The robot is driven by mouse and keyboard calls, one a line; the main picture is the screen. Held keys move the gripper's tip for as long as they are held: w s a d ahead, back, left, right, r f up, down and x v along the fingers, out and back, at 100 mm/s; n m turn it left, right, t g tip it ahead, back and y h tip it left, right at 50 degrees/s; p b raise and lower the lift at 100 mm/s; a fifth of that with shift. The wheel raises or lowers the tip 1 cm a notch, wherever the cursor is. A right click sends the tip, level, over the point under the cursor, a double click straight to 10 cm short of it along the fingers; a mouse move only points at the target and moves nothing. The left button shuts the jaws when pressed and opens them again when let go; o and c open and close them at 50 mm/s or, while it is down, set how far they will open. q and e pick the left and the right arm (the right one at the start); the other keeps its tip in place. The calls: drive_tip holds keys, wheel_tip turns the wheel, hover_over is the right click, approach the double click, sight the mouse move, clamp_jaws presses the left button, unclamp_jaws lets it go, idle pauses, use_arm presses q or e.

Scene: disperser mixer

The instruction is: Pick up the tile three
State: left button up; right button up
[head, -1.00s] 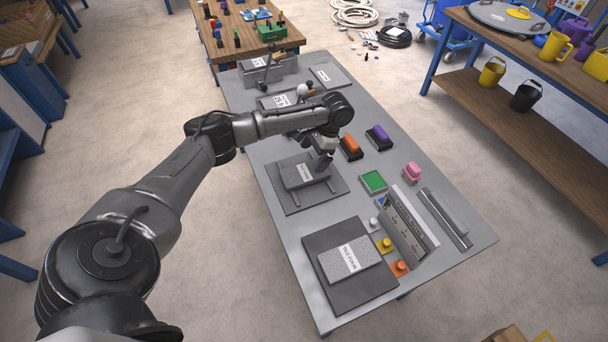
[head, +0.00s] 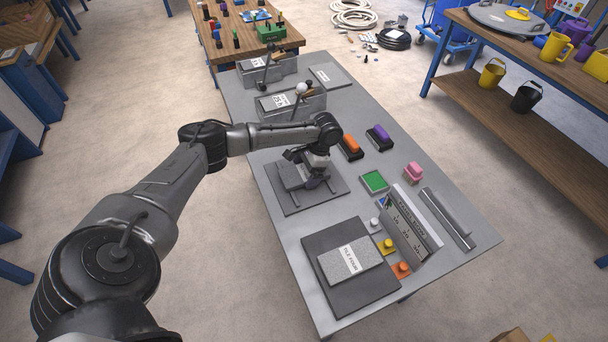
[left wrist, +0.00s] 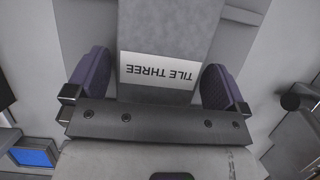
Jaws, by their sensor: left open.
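Tile three (head: 290,175) is a grey slab on a dark grey square mat (head: 292,204) in the middle of the bench. Its white "TILE THREE" label shows in the left wrist view (left wrist: 160,72), upside down. My left gripper (head: 312,183) is low over the tile's right part and hides the label in the head view. In the left wrist view my gripper (left wrist: 157,82) is open, with one purple-padded finger on each side of the tile. Small gaps seem to remain beside the tile. My right gripper is not in view.
Tile four (head: 350,259) lies on another dark mat at the near end. Right of my gripper stand a black-and-orange block (head: 351,147), a green pad (head: 374,182) and an upright lettered panel (head: 410,225). Beyond, a ball-topped lever (head: 301,89) rises beside a labelled tile.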

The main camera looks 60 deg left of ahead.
use_arm(q)
drive_tip(key=shift+c, duration=0.2)
drive_tip(key=c, duration=1)
drive_tip(key=shift+r, duration=0.1)
